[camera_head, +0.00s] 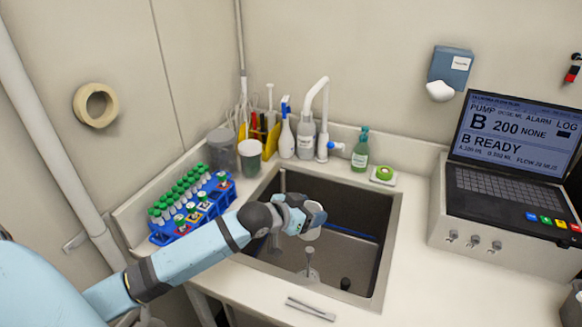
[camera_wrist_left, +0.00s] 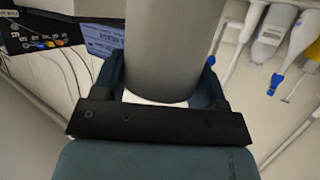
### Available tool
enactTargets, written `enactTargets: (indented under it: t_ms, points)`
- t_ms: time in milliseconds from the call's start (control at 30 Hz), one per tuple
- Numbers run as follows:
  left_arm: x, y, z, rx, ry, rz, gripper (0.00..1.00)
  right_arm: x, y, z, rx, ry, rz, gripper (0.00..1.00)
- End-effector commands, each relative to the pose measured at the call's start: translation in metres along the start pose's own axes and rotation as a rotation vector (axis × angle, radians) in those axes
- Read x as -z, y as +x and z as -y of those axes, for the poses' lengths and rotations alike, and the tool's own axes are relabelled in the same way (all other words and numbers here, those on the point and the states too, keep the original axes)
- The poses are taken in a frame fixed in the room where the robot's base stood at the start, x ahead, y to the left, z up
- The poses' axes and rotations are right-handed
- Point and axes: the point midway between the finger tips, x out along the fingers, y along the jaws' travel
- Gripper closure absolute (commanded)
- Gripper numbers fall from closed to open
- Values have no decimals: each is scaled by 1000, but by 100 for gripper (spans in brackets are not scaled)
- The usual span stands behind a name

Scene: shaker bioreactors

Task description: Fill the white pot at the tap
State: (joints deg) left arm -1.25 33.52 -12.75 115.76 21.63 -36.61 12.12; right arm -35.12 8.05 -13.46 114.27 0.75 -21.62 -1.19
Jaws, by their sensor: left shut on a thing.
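My left gripper (camera_head: 303,214) is over the sink (camera_head: 393,225), shut on the white pot (camera_head: 316,217), which is mostly hidden behind the fingers. In the left wrist view, the pot (camera_wrist_left: 166,45) looks like a grey, shaded cylinder between the two dark fingers of the gripper (camera_wrist_left: 163,85). Its opening and contents cannot be made out. The white tap (camera_head: 322,110) with a blue-tipped lever stands behind the sink, beyond the gripper. No water stream is visible. My right gripper is not in view.
A blue rack (camera_head: 190,222) of green-capped tubes stands left of the sink. Grey tubs (camera_head: 250,158), spray bottles (camera_head: 287,135) and a green bottle (camera_head: 360,152) line the back. A laptop-like console (camera_head: 515,150) stands right. Pale objects (camera_head: 311,272) show in the sink.

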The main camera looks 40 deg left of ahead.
Motion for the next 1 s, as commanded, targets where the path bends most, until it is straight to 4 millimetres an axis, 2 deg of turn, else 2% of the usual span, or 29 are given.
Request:
enactTargets:
  t_ms: [33, 100, 300, 567, 1000]
  points:
    - [11, 2, 17, -15, 12, -1, 56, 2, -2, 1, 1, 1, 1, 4]
    - [22, 5, 37, -40, 22, -1, 56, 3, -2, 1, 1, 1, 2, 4]
    - [51, 5, 78, -77, 34, 0, 56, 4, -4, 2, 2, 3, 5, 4]
    - [59, 10, 94, -86, 34, 1, 56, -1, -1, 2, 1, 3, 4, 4]
    - [69, 39, 121, -85, 34, 1, 56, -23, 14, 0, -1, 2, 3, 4]
